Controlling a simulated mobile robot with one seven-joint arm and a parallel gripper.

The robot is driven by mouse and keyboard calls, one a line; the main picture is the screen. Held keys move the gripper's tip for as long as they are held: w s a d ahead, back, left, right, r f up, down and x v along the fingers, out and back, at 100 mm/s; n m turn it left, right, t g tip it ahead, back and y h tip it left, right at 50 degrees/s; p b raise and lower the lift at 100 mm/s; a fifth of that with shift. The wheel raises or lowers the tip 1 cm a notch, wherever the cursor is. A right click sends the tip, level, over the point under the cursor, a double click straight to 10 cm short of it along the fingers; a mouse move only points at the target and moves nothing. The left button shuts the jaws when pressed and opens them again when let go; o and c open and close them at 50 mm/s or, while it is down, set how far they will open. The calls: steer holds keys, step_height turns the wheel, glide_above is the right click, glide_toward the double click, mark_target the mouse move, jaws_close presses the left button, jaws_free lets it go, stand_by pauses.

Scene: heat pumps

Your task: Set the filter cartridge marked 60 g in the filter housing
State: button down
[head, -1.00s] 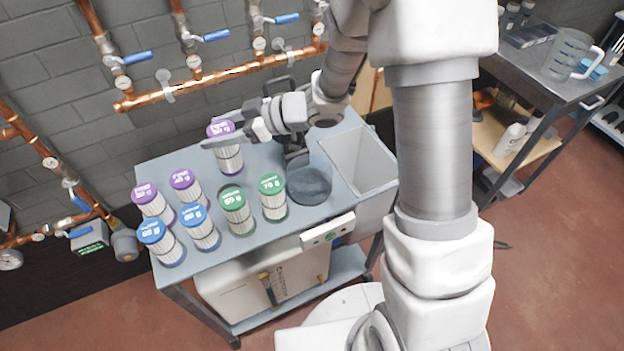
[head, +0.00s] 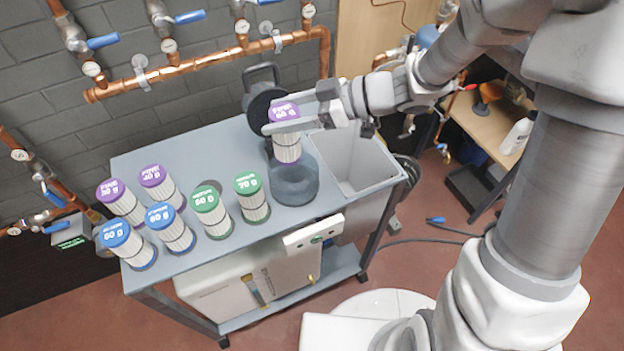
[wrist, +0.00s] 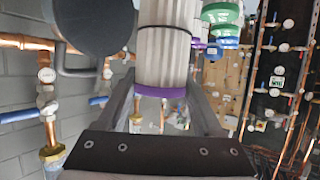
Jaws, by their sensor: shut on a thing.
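My gripper (head: 292,126) is shut on a purple-capped filter cartridge (head: 287,148), whose label seems to read 60 g. The cartridge is upright, its lower end at the mouth of the dark, see-through filter housing (head: 292,188). I cannot tell whether its bottom is inside the rim. The housing's round dark lid (head: 266,104) stands open behind it. In the wrist view, the pleated cartridge (wrist: 166,55) is between my fingers, and the lid (wrist: 92,22) is at the upper left.
On the grey cart (head: 240,160) stand two purple-capped cartridges (head: 160,187), two blue-capped ones (head: 169,228) and two green-capped ones (head: 252,196). An open grey bin (head: 355,165) is right of the housing. Copper pipes (head: 205,65) with valves run along the wall behind.

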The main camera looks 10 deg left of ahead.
mark_target(290, 152)
steer(key=shift+d, duration=0.25)
steer(key=shift+d+f, duration=0.15)
steer(key=shift+f, duration=0.2)
step_height(290, 152, down, 9)
steer(key=b, duration=0.3)
steer(key=shift+f+b, duration=0.15)
steer(key=shift+b, duration=0.15)
steer(key=shift+f, duration=0.2)
steer(key=shift+c, duration=0.2)
jaws_free()
